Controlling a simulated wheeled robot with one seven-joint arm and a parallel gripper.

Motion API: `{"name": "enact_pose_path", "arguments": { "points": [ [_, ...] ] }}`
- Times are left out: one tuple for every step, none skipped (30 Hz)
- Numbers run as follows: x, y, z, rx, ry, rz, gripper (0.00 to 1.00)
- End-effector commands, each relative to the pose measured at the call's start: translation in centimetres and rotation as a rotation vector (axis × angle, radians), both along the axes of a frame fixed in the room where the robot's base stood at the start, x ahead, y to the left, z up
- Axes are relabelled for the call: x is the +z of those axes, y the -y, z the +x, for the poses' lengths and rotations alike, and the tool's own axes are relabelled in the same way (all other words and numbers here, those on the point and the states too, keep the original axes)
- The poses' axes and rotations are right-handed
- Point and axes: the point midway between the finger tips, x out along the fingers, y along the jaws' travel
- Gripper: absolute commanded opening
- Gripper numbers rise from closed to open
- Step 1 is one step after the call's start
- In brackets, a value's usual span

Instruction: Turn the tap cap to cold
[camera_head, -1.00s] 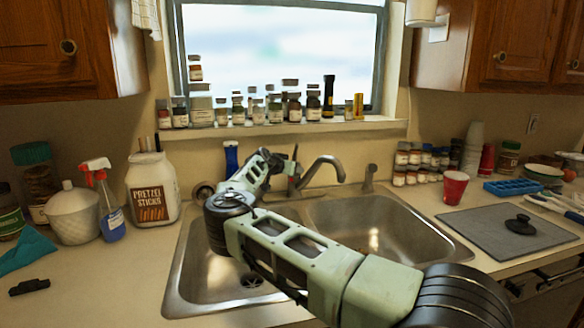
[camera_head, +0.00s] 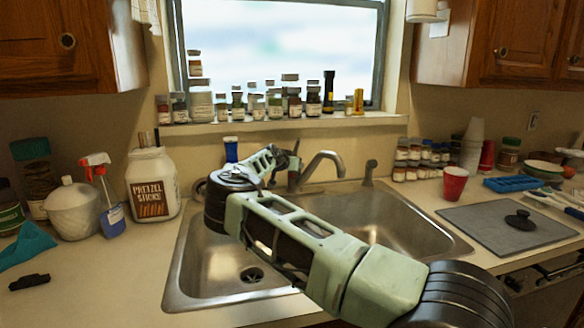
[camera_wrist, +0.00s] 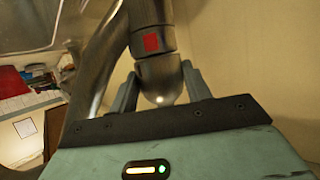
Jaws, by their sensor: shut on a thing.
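The metal tap (camera_head: 325,158) stands behind the double sink, its curved spout reaching right. In the wrist view, the tap's rounded metal cap (camera_wrist: 158,82) sits between the two fingers of my gripper (camera_wrist: 160,88). My gripper is shut on the cap, one finger on each side. A red square mark (camera_wrist: 151,42) shows on the metal just beyond the cap, across a seam. In the head view, my gripper (camera_head: 289,160) is at the left of the tap's base, and the contact is too small to make out. I see no blue mark.
The sink's left basin (camera_head: 215,270) lies under my arm. A blue-capped bottle (camera_head: 231,150) stands close left of my gripper. A side sprayer (camera_head: 370,172) stands right of the tap. Jars line the window sill (camera_head: 385,121) behind. A red cup (camera_head: 454,184) stands on the right counter.

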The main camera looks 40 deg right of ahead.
Motion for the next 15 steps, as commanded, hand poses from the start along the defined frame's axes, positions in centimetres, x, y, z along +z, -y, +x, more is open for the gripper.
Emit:
{"name": "enact_pose_path", "arguments": {
  "points": [
    [0.3, 0.5, -0.4, 0.013, 0.01, 0.002, 0.25],
    [0.2, 0.5, -0.4, 0.026, 0.009, 0.001, 0.25],
    [0.1, 0.6, -0.6, 0.042, 0.007, 0.001, 0.26],
    [0.2, 0.6, -0.6, 0.054, 0.008, 0.002, 0.25],
    [0.1, 0.7, -0.6, 0.066, 0.008, 0.002, 0.25],
    [0.1, 0.8, -0.7, 0.081, 0.006, 0.002, 0.25],
    [0.1, 0.8, -0.8, 0.093, 0.006, 0.002, 0.25],
    [0.0, 0.8, -0.8, 0.103, 0.005, 0.003, 0.25],
    [-0.1, 0.9, -0.9, 0.117, 0.004, 0.003, 0.26],
    [-0.2, 0.9, -0.9, 0.128, 0.003, 0.003, 0.26],
    [-0.3, 1.0, -1.0, 0.139, 0.001, 0.003, 0.25],
    [-0.4, 1.0, -1.1, 0.151, 0.0, 0.005, 0.25],
    [-0.5, 1.0, -1.1, 0.162, -0.001, 0.006, 0.25],
    [-0.7, 1.0, -1.2, 0.173, -0.003, 0.007, 0.25],
    [-0.8, 1.1, -1.3, 0.186, -0.004, 0.009, 0.25]
  ]
}}
